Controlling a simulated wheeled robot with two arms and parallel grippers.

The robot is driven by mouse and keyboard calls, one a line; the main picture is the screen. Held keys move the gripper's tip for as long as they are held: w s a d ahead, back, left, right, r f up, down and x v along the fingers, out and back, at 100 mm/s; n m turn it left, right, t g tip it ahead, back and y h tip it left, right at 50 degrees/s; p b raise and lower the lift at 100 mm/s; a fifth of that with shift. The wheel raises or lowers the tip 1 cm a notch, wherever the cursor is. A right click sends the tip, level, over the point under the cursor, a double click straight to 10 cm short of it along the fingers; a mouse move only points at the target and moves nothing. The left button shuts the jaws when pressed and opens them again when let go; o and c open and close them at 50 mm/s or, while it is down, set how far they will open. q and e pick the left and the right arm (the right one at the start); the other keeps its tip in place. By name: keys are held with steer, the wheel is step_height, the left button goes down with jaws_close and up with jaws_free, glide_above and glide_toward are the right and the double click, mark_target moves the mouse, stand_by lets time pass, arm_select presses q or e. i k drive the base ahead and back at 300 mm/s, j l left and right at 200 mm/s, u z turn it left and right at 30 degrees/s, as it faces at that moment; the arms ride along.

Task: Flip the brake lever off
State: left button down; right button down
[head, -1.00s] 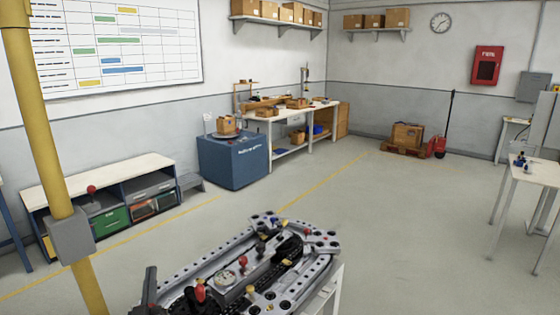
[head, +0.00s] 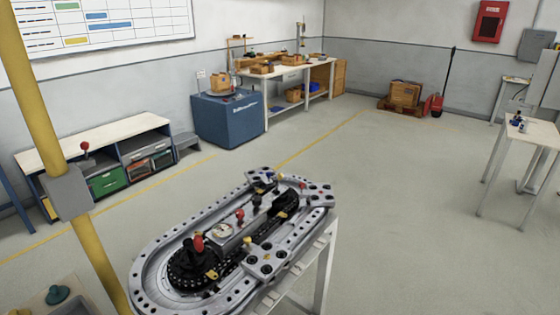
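The grey oval ring track (head: 148,268) lies on a white stand in the lower middle of the head view. A lever with a red grip (head: 197,243) stands on a black round part at its near left. A smaller red-knobbed lever (head: 240,215) stands by a round white dial (head: 224,231). Another red-knobbed lever (head: 85,147) shows by a grey box (head: 68,192) on a yellow post (head: 40,110); I cannot tell whether it is fixed to that box. Which one is the brake lever is not clear. Neither of my grippers is in view.
A low shelf unit (head: 110,143), a blue cabinet (head: 228,120) and a workbench (head: 290,72) stand along the walls. A white table (head: 528,132) stands at the right. A surface with a dark green knob (head: 57,294) shows at lower left. The floor right of the track is clear.

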mark_target(280, 176)
steer(key=i+l, duration=0.15)
steer(key=l, duration=0.2)
steer(key=i+l, duration=0.15)
steer(key=l, duration=0.2)
steer(key=i+l, duration=0.2)
steer(key=l, duration=0.15)
steer(key=i+l, duration=0.15)
steer(key=l, duration=0.2)
steer(key=i+l, duration=0.15)
steer(key=l, duration=0.25)
steer(key=u, duration=1.6)
